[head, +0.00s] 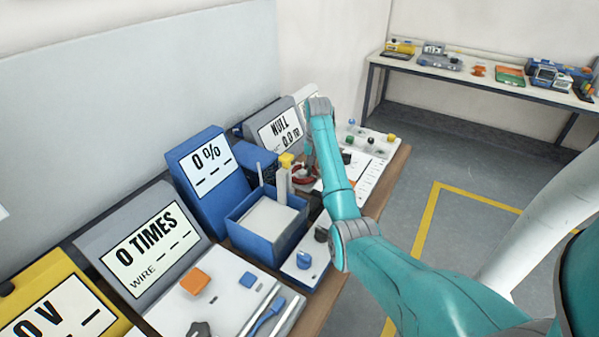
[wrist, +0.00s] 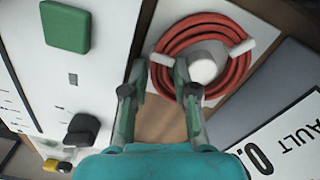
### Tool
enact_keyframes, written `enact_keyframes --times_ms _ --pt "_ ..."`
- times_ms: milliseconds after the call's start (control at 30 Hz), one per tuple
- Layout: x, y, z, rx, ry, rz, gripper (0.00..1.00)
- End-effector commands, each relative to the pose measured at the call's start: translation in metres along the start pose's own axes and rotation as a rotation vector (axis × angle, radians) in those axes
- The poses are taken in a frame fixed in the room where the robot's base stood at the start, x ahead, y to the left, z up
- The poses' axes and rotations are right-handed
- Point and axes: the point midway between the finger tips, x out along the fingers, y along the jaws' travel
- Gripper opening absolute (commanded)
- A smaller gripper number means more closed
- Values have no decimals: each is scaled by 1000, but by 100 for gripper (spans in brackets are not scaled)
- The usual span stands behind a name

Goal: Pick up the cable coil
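The cable coil (wrist: 163,45) is a red ring of cable wound around a grey-and-white hub with pale arms in the wrist view. It lies beyond my fingertips, toward the upper right. My gripper (wrist: 161,78) is open, with its two fingers apart and bare brown bench surface between them. The right finger's tip appears close to the coil's lower edge; I cannot tell whether they touch. In the head view a small red part of the coil (head: 302,173) shows beside my arm, which hides much of that spot and my gripper.
A blue open box (head: 283,243) and a blue "0 %" display (head: 208,166) stand near the coil. White panels with knobs lie along the bench. A green block (wrist: 66,27) shows in the wrist view. Floor right of the bench is clear.

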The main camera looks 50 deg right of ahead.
Motion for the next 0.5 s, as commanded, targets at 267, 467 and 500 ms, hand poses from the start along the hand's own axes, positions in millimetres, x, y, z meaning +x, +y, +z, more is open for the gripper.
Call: enact_keyframes --times_ms 267,467,500 --pt "2 1 2 1 0 0 28" --pt "2 1 1 1 0 0 0" --pt "2 1 1 1 0 0 0"
